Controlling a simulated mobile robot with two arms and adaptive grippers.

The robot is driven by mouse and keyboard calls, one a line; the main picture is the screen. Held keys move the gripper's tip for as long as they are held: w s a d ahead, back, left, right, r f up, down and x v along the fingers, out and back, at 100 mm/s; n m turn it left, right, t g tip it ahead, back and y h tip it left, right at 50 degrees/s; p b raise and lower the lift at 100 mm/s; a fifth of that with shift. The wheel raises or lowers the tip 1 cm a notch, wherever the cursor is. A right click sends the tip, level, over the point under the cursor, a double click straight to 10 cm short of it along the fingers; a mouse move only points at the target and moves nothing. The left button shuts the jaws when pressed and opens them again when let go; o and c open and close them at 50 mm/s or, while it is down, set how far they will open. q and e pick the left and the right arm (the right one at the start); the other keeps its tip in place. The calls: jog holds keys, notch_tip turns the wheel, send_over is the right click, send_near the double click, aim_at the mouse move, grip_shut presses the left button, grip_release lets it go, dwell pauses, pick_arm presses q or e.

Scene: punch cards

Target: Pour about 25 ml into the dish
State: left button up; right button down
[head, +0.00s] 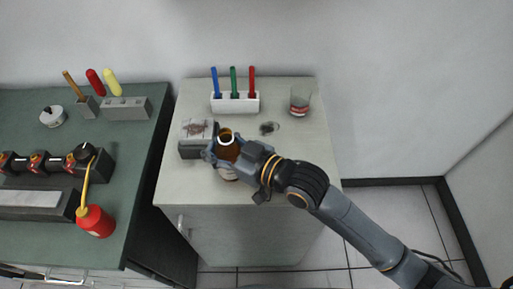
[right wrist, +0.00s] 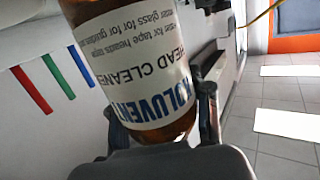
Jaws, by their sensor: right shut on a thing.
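My right gripper (head: 236,153) is shut on a brown bottle (head: 228,151) above the front left of the pale cabinet top. The bottle's open mouth faces up in the head view and the bottle looks roughly upright. Its white label reads "head cleaner" in the right wrist view (right wrist: 138,65), where the gripper (right wrist: 160,125) is around it. A small, dark-looking round thing (head: 269,128) lies on the cabinet top, right of the bottle; it may be the dish, but I cannot tell surely. The liquid level is not visible. My left gripper is not in view.
A grey box (head: 196,147) stands left of the bottle. The cabinet top (head: 302,150) is clear at right. A green bench (head: 25,108) stands left.

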jog(key=f+b, duration=0.1)
jog(key=f+m+b, duration=0.1)
jog(key=b, duration=0.1)
jog(key=f+b, duration=0.1)
jog(key=shift+w+d+m+y+b, duration=0.3)
jog(key=shift+m, duration=0.1)
jog(key=m+b, duration=0.1)
jog(key=m, duration=0.1)
jog(key=w+d+m+y+b, duration=0.1)
jog(key=m+b, duration=0.3)
jog(key=shift+w+d+r+y, duration=0.1)
jog(key=shift+w+d+y, duration=0.2)
jog(key=m, duration=0.2)
jog(key=m+t, duration=0.1)
jog(key=m, duration=0.1)
jog(key=shift+s+a+y, duration=0.2)
jog(key=shift+s+y, duration=0.05)
jog(key=shift+y, duration=0.05)
pick_arm(q)
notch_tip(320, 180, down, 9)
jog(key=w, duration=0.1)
jog(key=shift+p, duration=0.3)
pick_arm(e)
jog(key=m, duration=0.3)
jog(key=shift+s+a+t, duration=0.1)
jog(key=shift+t, duration=0.2)
